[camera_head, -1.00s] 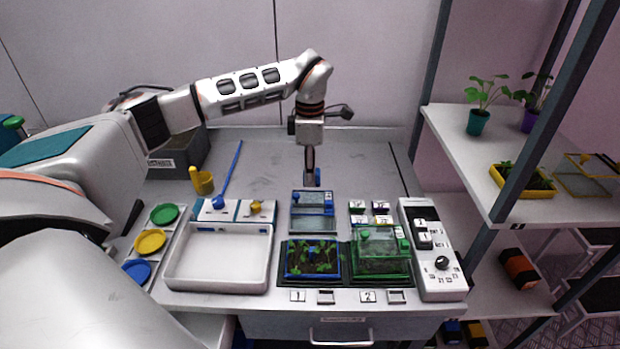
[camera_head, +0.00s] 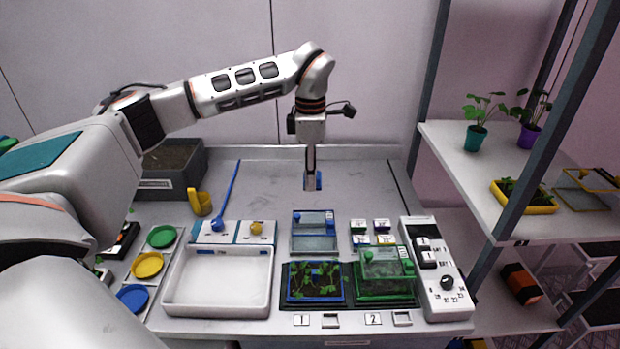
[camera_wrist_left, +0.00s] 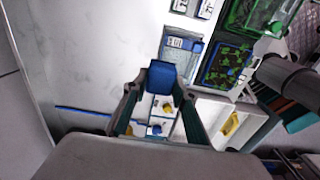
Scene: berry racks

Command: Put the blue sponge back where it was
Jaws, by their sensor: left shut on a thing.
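My left gripper (camera_head: 311,183) is shut on the blue sponge (camera_head: 319,181) and hangs over the bare back part of the bench. In the left wrist view the sponge (camera_wrist_left: 161,76) shows as a small blue block between the fingers, which partly cover it. In the head view most of it is hidden behind the gripper. My right gripper is not in view.
In front of the gripper lies a blue-framed clear lid (camera_head: 314,239). Nearer are a blue seedling tray (camera_head: 316,297), a green covered tray (camera_head: 385,289) and an empty white tray (camera_head: 218,307). A yellow cup (camera_head: 200,203) and blue stick (camera_head: 230,183) are left.

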